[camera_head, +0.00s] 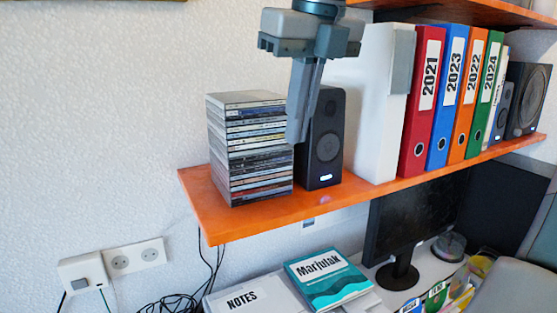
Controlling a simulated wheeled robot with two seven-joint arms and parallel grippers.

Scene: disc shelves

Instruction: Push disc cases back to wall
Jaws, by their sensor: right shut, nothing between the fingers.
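The stack of disc cases (248,150) stands near the left end of the orange shelf (234,219). Its spines face the front and the pile looks roughly even, close to the shelf's front edge. Its distance from the wall (110,100) behind is hard to judge. My right gripper (297,135) points down from above, shut and empty, at the right edge of the stack and in front of the black speaker (326,140). Whether its fingertips touch the cases cannot be told. My left gripper is not in view.
Right of the speaker stand a white box (370,110) and several coloured binders (421,105), then more speakers. Another shelf is above at the right. Below are a monitor (412,222), books (328,278) and cables. The shelf's left end has little bare room.

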